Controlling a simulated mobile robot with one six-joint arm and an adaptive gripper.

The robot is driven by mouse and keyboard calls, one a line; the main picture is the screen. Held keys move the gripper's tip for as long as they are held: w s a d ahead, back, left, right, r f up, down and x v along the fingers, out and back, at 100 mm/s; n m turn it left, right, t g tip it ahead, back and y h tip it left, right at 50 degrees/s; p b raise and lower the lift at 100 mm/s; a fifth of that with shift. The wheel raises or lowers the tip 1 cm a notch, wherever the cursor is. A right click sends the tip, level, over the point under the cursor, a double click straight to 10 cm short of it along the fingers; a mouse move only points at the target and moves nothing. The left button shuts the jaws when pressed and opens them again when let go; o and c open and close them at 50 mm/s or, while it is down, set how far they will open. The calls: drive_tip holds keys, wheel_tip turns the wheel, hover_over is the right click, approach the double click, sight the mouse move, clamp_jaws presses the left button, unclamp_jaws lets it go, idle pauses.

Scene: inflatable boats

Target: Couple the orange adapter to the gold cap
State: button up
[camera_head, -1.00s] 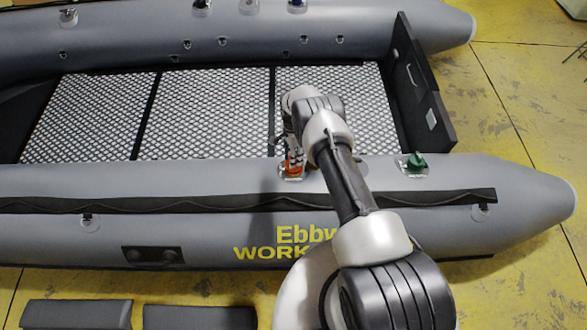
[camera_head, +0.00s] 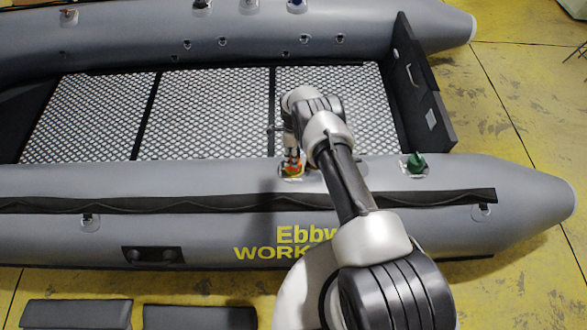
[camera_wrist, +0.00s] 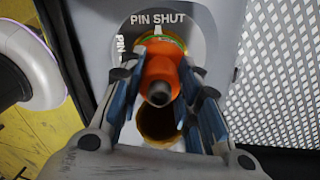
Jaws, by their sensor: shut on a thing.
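The orange adapter (camera_wrist: 158,68) is between the two fingers of my gripper (camera_wrist: 163,84), which is shut on it. In the wrist view a dark stub sticks out of the adapter towards me, and a wide, brownish-gold round opening (camera_wrist: 158,124) shows below it; I cannot tell what that opening belongs to. A thin gold and greenish rim, apparently the gold cap (camera_wrist: 142,39), shows at the adapter's far edge, mostly hidden. I cannot tell whether they are locked together. In the head view the adapter (camera_head: 291,168) is low at the near tube, under my gripper (camera_head: 291,150).
A grey plate marked "PIN SHUT" (camera_wrist: 160,20) surrounds the spot. A green fitting (camera_head: 416,162) stands on the same grey tube to the right. The patterned deck (camera_head: 205,110) is clear. Two grey pads (camera_head: 76,314) lie in front of the boat.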

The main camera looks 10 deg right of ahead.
drive_tip(key=shift+s+f, duration=0.15)
drive_tip(key=shift+s, duration=0.05)
drive_tip(key=o, duration=1.2)
drive_tip(key=shift+c, duration=0.2)
drive_tip(key=shift+w, duration=0.15)
wheel_tip(320, 180, up, 12)
drive_tip(key=w, duration=0.2)
drive_tip(key=shift+d, duration=0.25)
